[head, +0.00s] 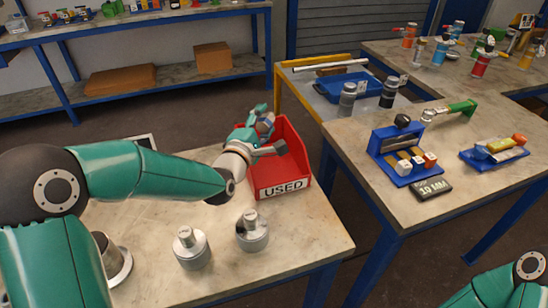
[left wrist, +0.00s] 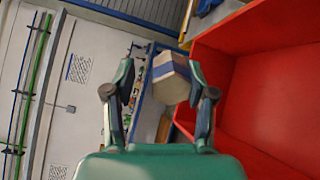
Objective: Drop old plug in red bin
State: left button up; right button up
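The red bin (head: 290,180), marked USED on its front, stands at the back right corner of the near table. My left gripper (head: 264,130) reaches in over the bin's left side. In the left wrist view, its two fingers (left wrist: 161,95) are spread apart. The plug (left wrist: 171,78), pale with a blue band, shows between them, close to the right finger and with a gap to the left one. The bin's red wall (left wrist: 270,90) fills the right of that view. In the head view the plug (head: 266,123) is small and partly hidden. My right gripper is out of view.
Two metal capped cylinders (head: 191,248) (head: 252,231) stand on the near table's front part. A flanged vessel (head: 113,262) is partly hidden by my left arm. The right table holds a blue rack (head: 398,165), a blue tray (head: 492,153) and a green-handled tool (head: 455,109).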

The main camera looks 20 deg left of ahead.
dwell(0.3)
pick_arm(q)
jog(key=s, duration=0.8)
jog(key=s+a, duration=0.1)
jog(key=s, duration=0.3)
jog(key=shift+a, duration=0.1)
